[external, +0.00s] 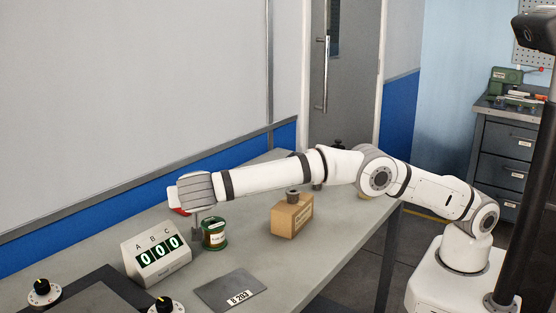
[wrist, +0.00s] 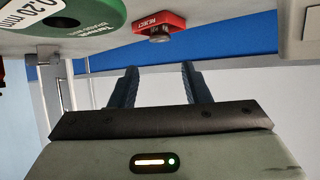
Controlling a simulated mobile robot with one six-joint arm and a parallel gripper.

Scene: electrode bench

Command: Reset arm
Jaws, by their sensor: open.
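My arm reaches out to the left over the bench in the external view, with my gripper (external: 193,193) low over the far side of the bench. In the wrist view both dark fingers of my gripper (wrist: 160,75) stand apart with nothing between them. A green-rimmed spool (external: 214,234) stands just to the right of my gripper; in the wrist view the spool (wrist: 75,22) is at the top left. A red box (external: 174,198) is partly hidden behind my gripper. In the wrist view the red box (wrist: 152,20) shows whole, with a round metal knob.
A white A-B-C counter (external: 157,254) reading 000 stands left of the spool. A cardboard box (external: 291,216) sits under my forearm. A dark plate (external: 229,291) and two dial knobs (external: 43,291) (external: 165,307) are nearer the front. The grey bench (external: 215,264) has bare room between them.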

